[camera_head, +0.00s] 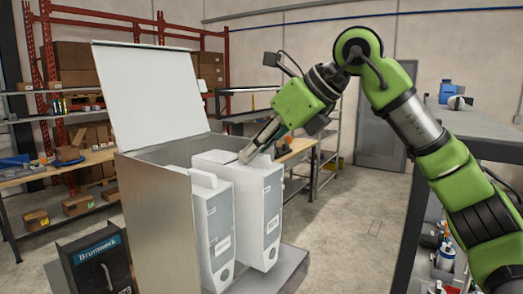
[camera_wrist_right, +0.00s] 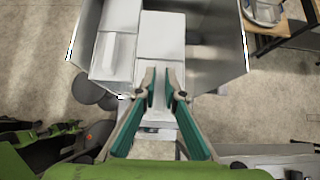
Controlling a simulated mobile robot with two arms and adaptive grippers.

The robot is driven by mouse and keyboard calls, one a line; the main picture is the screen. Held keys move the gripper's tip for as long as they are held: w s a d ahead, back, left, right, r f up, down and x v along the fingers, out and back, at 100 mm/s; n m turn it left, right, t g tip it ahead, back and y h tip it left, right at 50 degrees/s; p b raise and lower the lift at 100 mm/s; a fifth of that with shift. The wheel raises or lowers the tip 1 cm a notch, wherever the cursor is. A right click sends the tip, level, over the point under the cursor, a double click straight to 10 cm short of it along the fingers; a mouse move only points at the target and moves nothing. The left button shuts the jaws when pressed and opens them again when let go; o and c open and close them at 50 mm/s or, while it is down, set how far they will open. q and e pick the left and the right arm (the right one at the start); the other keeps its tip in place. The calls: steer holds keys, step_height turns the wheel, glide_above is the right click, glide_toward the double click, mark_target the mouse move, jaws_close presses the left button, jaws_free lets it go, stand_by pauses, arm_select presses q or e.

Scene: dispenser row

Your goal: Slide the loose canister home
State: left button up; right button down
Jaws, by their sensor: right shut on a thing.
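Two white canisters stand side by side in an open-fronted grey metal housing (camera_head: 158,215) with its lid (camera_head: 150,95) raised. The right canister (camera_head: 262,220) is upright and sticks out of the front; in the wrist view its top (camera_wrist_right: 162,35) reaches farther toward me than the left one's. The left canister (camera_head: 212,235) also shows in the wrist view (camera_wrist_right: 126,25). My right gripper (camera_head: 248,154) comes down from the right onto the right canister's top. In the wrist view its fingers (camera_wrist_right: 162,88) are shut on the raised grip there, which they partly hide. My left gripper is not in view.
A dark Brunswick-like labelled box (camera_head: 97,262) stands left of the housing. A grey counter (camera_head: 470,125) with a blue bottle (camera_head: 446,91) is at the right. Shelves and a workbench with cartons (camera_head: 75,205) stand behind. Open floor (camera_head: 345,215) lies right of the housing.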

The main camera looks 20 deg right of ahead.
stand_by(0.4)
steer(key=shift+w+a+f, duration=0.2)
steer(key=shift+w+f, duration=0.1)
steer(key=shift+f, duration=0.15)
steer(key=shift+w+a+f, duration=0.25)
steer(key=shift+w+f, duration=0.1)
steer(key=shift+b, duration=0.3)
steer(key=shift+s+f+b, duration=0.1)
steer(key=shift+f+b, duration=0.3)
steer(key=shift+f, duration=0.1)
steer(key=c, duration=2)
jaws_free()
steer(key=shift+c, duration=0.2)
